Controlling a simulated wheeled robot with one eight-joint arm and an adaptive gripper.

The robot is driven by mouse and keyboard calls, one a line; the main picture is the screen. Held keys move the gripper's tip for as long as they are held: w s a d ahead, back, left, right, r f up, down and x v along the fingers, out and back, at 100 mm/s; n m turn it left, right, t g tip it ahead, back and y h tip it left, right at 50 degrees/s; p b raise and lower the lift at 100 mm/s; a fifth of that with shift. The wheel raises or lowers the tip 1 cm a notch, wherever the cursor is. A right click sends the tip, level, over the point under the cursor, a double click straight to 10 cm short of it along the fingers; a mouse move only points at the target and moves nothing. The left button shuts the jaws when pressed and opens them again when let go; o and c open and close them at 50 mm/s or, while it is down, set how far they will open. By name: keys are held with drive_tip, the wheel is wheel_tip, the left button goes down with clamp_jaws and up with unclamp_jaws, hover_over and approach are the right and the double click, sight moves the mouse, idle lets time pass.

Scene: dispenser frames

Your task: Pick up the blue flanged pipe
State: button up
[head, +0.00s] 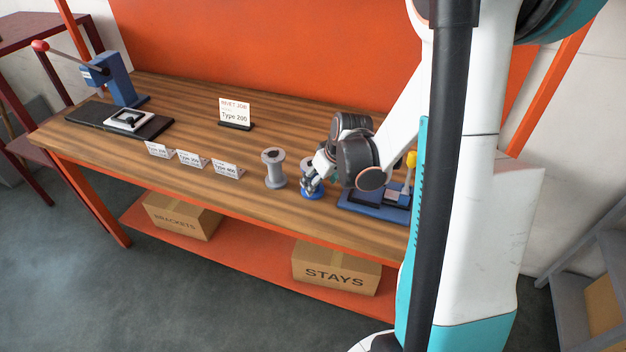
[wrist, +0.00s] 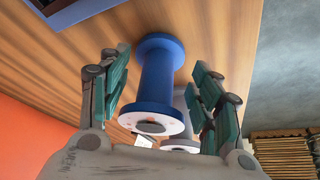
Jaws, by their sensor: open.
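The blue flanged pipe (wrist: 158,80) stands upright on the wooden bench in the wrist view, with a blue body and a pale face on its near flange. My gripper (wrist: 160,84) is open, with one finger on each side of the pipe and a visible gap on both sides. In the head view, my gripper (head: 313,180) is low over the bench. The pipe's blue base flange (head: 312,193) shows below the fingers there, and the gripper hides most of its body.
A grey flanged pipe (head: 273,168) stands just left of my gripper. A blue fixture (head: 372,208) lies close on the right. Small label cards (head: 193,159) line the front edge. A Type 200 sign (head: 235,112) stands behind. A blue lever press (head: 122,82) is far left.

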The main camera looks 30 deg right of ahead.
drive_tip(key=shift+w, duration=0.4)
drive_tip(key=w+b, duration=0.1)
drive_tip(key=w, duration=0.1)
drive_tip(key=w+f, duration=0.1)
drive_tip(key=w, duration=0.1)
drive_tip(key=shift+w+a+f+b, duration=0.1)
drive_tip(key=shift+w+a+b, duration=0.1)
drive_tip(key=shift+b, duration=0.15)
drive_tip(key=shift+s, duration=0.1)
drive_tip(key=c, duration=1.3)
